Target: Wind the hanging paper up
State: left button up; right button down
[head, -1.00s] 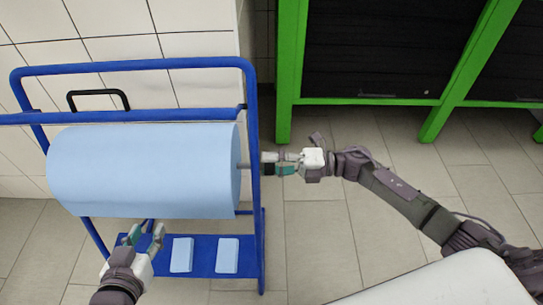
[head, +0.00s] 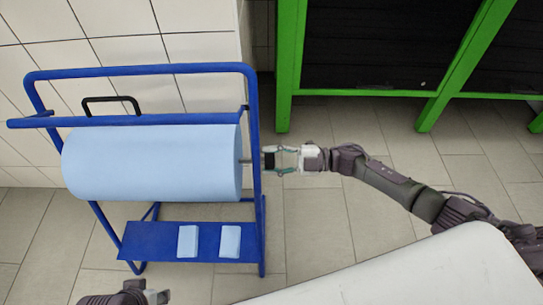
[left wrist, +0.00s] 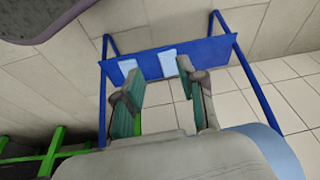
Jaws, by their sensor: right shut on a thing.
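The light blue paper roll (head: 150,163) lies level in the blue frame (head: 140,72). Its lower edge looks smooth in the head view, and no separate hanging flap can be made out below it. A thin shaft leaves the roll's right end and passes the frame's right post. My right gripper (head: 270,159) is shut on the dark shaft end (head: 270,160), just right of that post. My left gripper (left wrist: 163,90) is open and empty in the left wrist view, with the roll (left wrist: 272,148) at lower right. In the head view it is mostly cut off at the bottom left.
A blue lower shelf (head: 150,240) carries two light blue packs (head: 188,241) (head: 230,241). A black handle (head: 112,101) rises behind the top bar. Green-framed dark cabinets (head: 285,60) stand at back right. The tiled floor between them and the frame is clear.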

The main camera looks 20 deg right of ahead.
pick_arm(q)
jog(key=shift+w+f, duration=0.2)
jog(key=shift+f, duration=0.35)
pick_arm(e)
jog(key=c, duration=0.5)
grip_release()
jog(key=v, duration=1.2)
